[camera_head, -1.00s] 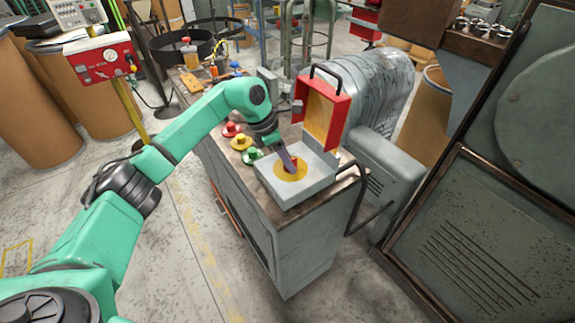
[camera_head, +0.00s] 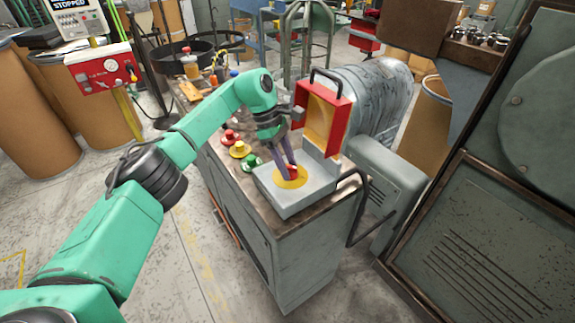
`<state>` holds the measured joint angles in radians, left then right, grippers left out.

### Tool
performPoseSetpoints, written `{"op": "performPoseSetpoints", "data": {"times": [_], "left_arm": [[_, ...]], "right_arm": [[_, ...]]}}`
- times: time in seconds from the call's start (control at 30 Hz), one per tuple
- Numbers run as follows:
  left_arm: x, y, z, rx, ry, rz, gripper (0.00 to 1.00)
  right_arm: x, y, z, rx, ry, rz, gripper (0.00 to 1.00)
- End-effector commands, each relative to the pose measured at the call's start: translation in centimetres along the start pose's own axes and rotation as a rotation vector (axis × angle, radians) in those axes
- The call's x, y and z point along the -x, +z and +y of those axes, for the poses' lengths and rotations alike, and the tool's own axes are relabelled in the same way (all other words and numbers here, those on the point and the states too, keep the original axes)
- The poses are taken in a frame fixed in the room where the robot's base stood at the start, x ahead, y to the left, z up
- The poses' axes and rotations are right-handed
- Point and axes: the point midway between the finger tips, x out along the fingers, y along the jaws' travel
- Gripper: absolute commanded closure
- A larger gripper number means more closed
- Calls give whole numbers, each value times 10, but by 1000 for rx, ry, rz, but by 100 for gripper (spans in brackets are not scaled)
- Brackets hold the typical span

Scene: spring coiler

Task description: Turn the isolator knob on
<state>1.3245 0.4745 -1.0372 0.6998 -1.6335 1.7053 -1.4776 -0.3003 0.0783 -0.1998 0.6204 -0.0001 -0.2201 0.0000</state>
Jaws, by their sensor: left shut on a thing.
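The isolator knob (camera_head: 293,172) is small and red and sits on a round yellow plate (camera_head: 283,183) on top of a grey box (camera_head: 288,204). The box stands on the near right corner of the machine's top. My left gripper (camera_head: 289,171) reaches down from above with its fingers around the knob, shut on it. The fingers partly hide the knob, so its exact angle is hard to tell. The red cover (camera_head: 342,125) with a black handle stands open behind the box. My right gripper is not in view.
Red, yellow and green buttons (camera_head: 239,149) stand left of the box, close to my left wrist. A guard rail (camera_head: 366,205) sticks out at the right. A red gauge panel (camera_head: 103,70) and a screen reading STOPPED (camera_head: 71,4) stand at the back left.

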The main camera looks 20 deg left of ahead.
Motion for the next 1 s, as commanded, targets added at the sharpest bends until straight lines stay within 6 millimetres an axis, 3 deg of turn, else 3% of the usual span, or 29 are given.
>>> {"op": "performPoseSetpoints", "data": {"times": [0.4, 0.43, 0.5, 0.83, 1.0], "left_arm": [[2, 0, 1, -8, 2, 0, 100], [2, 0, 1, -8, 2, 0, 48], [2, 0, 1, -8, 2, 0, 22], [2, 0, 0, -7, -1, 1, 22], [18, 0, 1, -6, 2, 1, 22]], "right_arm": [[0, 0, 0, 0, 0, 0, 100], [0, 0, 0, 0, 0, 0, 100], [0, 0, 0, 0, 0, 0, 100], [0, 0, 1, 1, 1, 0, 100], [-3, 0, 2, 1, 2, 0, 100]]}}
